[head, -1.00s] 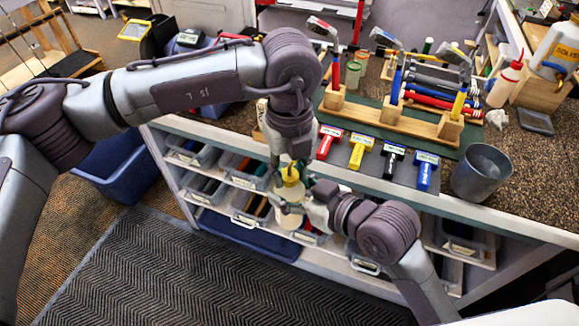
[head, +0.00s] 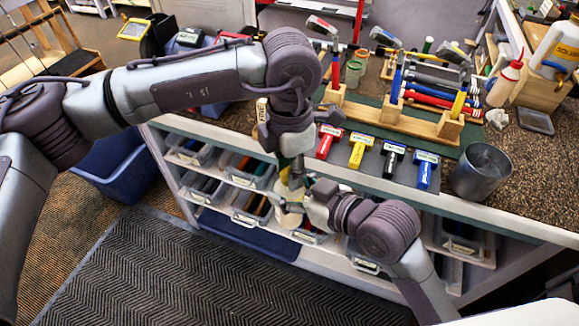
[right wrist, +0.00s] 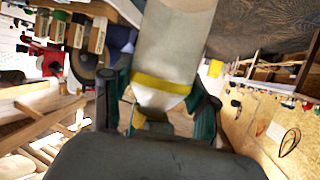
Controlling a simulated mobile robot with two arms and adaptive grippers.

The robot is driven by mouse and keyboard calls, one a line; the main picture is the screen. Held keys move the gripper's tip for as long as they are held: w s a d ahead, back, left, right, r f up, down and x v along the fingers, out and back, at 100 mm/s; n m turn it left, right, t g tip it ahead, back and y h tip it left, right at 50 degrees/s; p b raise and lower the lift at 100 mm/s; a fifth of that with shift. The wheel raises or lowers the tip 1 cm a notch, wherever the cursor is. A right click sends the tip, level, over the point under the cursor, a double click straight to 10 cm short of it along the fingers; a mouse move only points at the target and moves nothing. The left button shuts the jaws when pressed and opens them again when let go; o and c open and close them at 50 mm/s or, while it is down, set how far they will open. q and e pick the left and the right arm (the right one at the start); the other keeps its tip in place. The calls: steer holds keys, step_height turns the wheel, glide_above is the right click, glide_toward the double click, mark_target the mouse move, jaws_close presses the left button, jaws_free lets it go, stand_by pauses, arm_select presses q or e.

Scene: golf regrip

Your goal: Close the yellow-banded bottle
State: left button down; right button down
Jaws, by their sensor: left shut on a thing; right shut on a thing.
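The yellow-banded bottle (head: 288,218) is pale and translucent, held upright in front of the bench's shelves. In the right wrist view its body (right wrist: 178,40) and yellow band (right wrist: 165,87) show large. My right gripper (head: 300,203) is shut on the bottle, and its dark green fingers (right wrist: 160,110) flank it in the wrist view. My left gripper (head: 290,178) points down from above and is shut on the yellow cap (head: 284,174) at the bottle's top. The fingers hide most of the cap, so I cannot tell how it sits on the neck.
Red, yellow, black and blue labelled tools (head: 362,150) lie on the bench edge. Behind them is a wooden rack (head: 420,122) with golf clubs. A grey metal cup (head: 481,172) stands at the right. Bins (head: 250,207) fill the shelves below. The floor mat (head: 190,275) is clear.

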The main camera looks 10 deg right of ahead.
arm_select(q)
steer(key=m, duration=0.4)
steer(key=shift+m, duration=0.3)
steer(key=m, duration=1.1)
steer(key=c, duration=0.7)
jaws_free()
step_height(320, 180, up, 12)
steer(key=shift+f, duration=0.1)
